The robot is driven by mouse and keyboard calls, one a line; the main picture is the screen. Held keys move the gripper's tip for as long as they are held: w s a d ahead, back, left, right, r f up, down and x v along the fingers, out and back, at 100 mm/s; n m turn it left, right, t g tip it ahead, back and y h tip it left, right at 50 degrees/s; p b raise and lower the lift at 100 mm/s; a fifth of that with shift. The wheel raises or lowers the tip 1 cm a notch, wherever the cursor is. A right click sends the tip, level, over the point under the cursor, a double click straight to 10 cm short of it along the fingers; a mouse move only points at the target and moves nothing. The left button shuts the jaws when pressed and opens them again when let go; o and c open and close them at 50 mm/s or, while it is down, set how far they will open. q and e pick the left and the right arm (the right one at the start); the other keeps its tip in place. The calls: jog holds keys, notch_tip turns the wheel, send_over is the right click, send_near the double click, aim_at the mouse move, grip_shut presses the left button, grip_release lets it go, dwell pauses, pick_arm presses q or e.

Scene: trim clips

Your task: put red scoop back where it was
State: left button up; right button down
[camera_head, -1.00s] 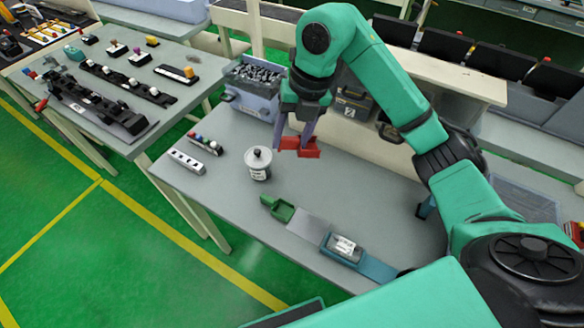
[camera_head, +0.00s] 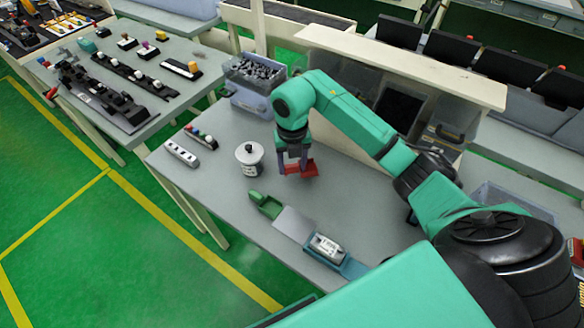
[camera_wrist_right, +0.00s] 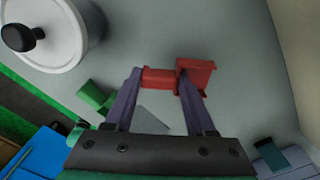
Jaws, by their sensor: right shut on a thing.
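The red scoop (camera_head: 301,168) is in my right gripper (camera_head: 292,160), at the middle of the grey table (camera_head: 350,210). In the right wrist view the red scoop (camera_wrist_right: 180,77) lies between the two fingers of my right gripper (camera_wrist_right: 158,88), which are shut on it. I cannot tell whether the scoop touches the table or is just above it. A green scoop (camera_head: 265,204) lies on the table, nearer the front edge. My left gripper is not in view.
A white canister with a black knob (camera_head: 249,159) stands left of the scoop. A teal tray with a white-labelled item (camera_head: 326,246) and a pale flat plate (camera_head: 294,224) lie in front. A grey bin of dark parts (camera_head: 254,75) stands behind. Table is clear right of the scoop.

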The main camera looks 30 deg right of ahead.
aim_at(291, 165)
notch_tip(291, 165, down, 2)
jog(key=shift+a+f, duration=0.1)
jog(key=shift+f, duration=0.2)
jog(key=shift+c, duration=1.4)
grip_release()
jog(key=shift+r, duration=0.1)
jog(key=shift+o, duration=0.2)
notch_tip(291, 165, up, 8)
jog(key=b, duration=0.2)
jog(key=shift+w+f+b, duration=0.15)
jog(key=shift+f+b, duration=0.1)
jog(key=shift+b, duration=0.1)
notch_tip(291, 165, up, 4)
jog(key=shift+f+p, duration=0.1)
jog(key=shift+p, duration=0.45)
jog(key=shift+r, duration=0.5)
